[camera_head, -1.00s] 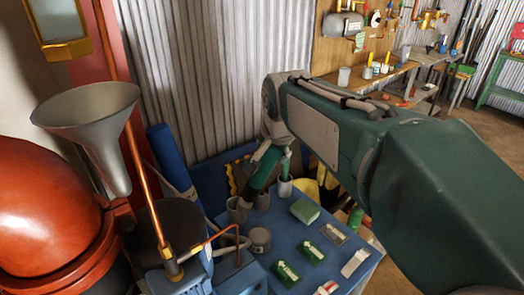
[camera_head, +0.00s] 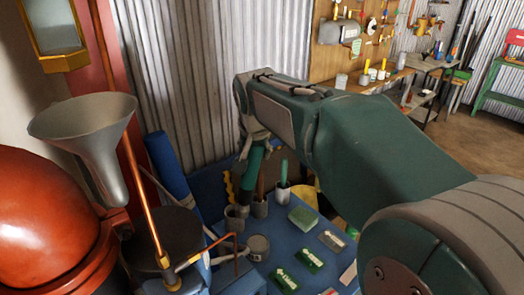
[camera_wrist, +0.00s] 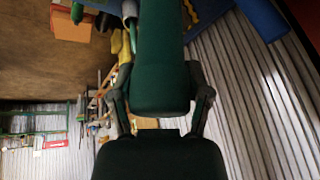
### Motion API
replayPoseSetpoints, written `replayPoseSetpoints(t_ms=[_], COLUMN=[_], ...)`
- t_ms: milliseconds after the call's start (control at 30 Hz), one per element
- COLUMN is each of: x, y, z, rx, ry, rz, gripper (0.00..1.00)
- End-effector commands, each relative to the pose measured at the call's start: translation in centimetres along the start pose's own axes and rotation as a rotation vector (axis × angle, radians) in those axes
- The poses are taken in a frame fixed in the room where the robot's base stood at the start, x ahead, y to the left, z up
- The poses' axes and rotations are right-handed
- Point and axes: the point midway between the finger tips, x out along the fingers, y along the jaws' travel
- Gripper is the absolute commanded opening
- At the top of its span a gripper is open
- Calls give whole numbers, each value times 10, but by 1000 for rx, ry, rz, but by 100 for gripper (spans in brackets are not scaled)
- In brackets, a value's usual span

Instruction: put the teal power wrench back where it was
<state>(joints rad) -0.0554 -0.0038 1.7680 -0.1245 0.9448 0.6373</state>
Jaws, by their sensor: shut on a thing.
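My gripper (camera_head: 254,148) is shut on the teal power wrench (camera_head: 251,168), a dark green-teal body pointing down at the back of the blue table (camera_head: 309,226). In the wrist view the wrench (camera_wrist: 159,60) fills the middle, with a finger of my gripper (camera_wrist: 160,95) on either side. Its lower end is over or at the leftmost grey cup (camera_head: 236,224); I cannot tell whether it is inside. A second grey cup (camera_head: 260,210) holds a brown handle. A third cup (camera_head: 283,195) holds a green handle.
On the table lie a green block (camera_head: 303,218), green-and-white boxes (camera_head: 309,259) and a round grey pot (camera_head: 258,247). A copper pipe (camera_head: 143,190) and a funnel (camera_head: 88,135) stand at left. The corrugated wall (camera_head: 205,80) is close behind.

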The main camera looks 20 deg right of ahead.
Motion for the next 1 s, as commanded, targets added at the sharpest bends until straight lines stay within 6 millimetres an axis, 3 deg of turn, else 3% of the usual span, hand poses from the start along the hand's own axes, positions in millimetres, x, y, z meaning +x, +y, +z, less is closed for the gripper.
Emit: replayPoseSetpoints(t_ms=[500,700,1000], x=[74,87,104], y=[-67,-77,-75], z=[-23,-25,-17], rx=[-265,-310,-313], ry=[-21,-23,-25], rz=[50,59,60], gripper=[2,2,2])
